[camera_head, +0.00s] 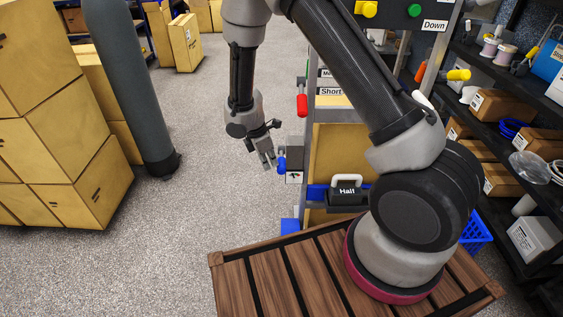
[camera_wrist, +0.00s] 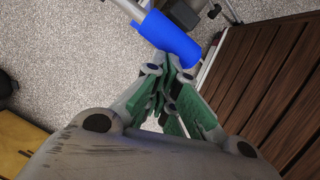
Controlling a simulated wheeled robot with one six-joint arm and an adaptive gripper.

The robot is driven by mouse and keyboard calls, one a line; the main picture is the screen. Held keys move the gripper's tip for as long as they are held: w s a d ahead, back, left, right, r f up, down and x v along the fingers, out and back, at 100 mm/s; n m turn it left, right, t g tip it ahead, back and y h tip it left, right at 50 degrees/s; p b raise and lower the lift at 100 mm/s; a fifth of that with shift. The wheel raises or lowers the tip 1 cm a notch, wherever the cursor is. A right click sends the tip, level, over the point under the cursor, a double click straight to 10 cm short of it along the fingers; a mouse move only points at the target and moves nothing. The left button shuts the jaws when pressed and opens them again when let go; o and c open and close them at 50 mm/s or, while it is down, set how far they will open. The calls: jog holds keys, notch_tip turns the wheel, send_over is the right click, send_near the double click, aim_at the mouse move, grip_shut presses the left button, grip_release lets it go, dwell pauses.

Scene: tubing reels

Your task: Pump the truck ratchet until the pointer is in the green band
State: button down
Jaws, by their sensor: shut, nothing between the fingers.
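A blue-sleeved handle (camera_head: 281,164) stands at the left side of the wooden-panelled unit, by a small grey box with a white face (camera_head: 294,177) bearing a black mark. I cannot tell whether that mark is the pointer, and no green band can be made out. In the wrist view the blue sleeve (camera_wrist: 168,38) sits on a pale metal rod. My gripper (camera_head: 269,160) is just left of the handle. In the wrist view my gripper (camera_wrist: 179,72) is shut and empty, its tips close to the sleeve's lower end; whether they touch it is unclear.
A red handle (camera_head: 302,104) hangs above. A slatted wooden deck (camera_head: 290,275) lies below, shelves (camera_head: 505,120) at right. A grey post (camera_head: 135,85) and cartons (camera_head: 60,130) stand left. Floor between is clear.

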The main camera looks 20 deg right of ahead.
jog(key=v, duration=1.1)
dwell(0.5)
